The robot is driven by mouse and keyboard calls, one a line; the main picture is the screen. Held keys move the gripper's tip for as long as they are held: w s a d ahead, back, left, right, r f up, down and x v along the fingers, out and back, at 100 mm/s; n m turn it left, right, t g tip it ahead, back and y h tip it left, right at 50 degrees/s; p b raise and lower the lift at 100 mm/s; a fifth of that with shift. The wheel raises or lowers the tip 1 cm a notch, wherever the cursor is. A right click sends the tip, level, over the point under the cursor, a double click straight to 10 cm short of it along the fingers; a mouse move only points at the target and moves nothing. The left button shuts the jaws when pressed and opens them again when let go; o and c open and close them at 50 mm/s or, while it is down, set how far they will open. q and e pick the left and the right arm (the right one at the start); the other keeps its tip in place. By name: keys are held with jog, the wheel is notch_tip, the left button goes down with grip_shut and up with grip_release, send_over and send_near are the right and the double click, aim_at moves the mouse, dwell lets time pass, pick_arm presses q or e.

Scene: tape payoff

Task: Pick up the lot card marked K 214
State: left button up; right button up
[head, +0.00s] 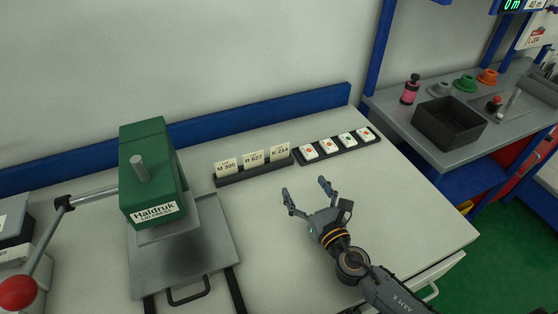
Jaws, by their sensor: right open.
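The lot card marked K 214 (279,153) stands upright in a dark card rack (240,176) in the middle of the table. It is the rightmost of three cards. To its left stand the cards marked R 627 (252,159) and M 395 (226,167). My right gripper (306,190) is open and empty, with its fingers pointing toward the back of the table. It is in front of the rack and slightly right of the K 214 card, apart from it. My left gripper does not show.
A dark tray (356,146) with several white pieces lies right of the rack. A green press (153,172) marked Haldruk stands at the left, with a red-knobbed lever (17,292). A blue rail (235,120) runs along the back. A side bench holds a black bin (447,128).

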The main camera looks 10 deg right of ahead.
aim_at(280, 150)
jog(key=w+a, duration=0.1)
jog(key=w, duration=0.3)
jog(key=w+a, duration=0.1)
jog(key=w, duration=0.8)
jog(key=shift+w+a+f, duration=0.3)
jog(key=shift+a, duration=0.1)
jog(key=shift+s+p, duration=0.1)
jog(key=shift+p, duration=0.2)
jog(key=c, duration=0.8)
